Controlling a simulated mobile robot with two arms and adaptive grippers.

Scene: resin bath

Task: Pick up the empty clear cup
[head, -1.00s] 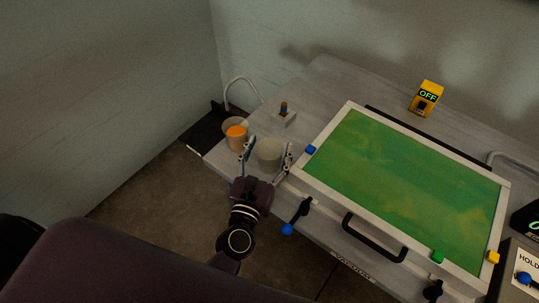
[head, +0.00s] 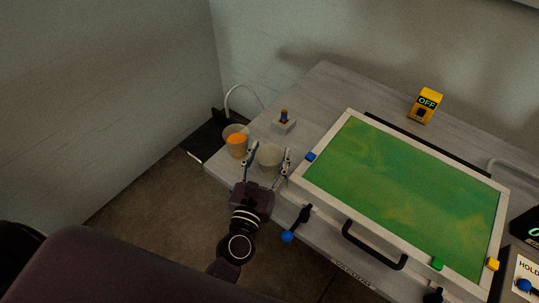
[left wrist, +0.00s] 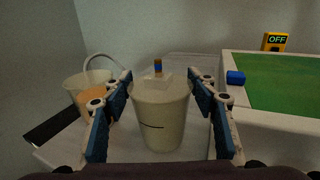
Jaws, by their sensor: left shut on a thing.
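The clear cup (head: 269,157) is pale and translucent, with no coloured contents visible. It stands upright near the front left edge of the grey bench. My left gripper (head: 270,153) is shut on it, with one finger on each side. In the left wrist view the cup (left wrist: 160,120) is between the blue-padded fingers and has a short dark line on its wall. I cannot tell whether its base touches the bench. My right gripper is not in view.
A cup with orange contents (head: 236,145) stands close left of the left finger. A small block with a blue and orange knob (head: 284,122) is behind the cup. The framed green bath (head: 400,190) is at right, with a yellow OFF box (head: 426,104) behind.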

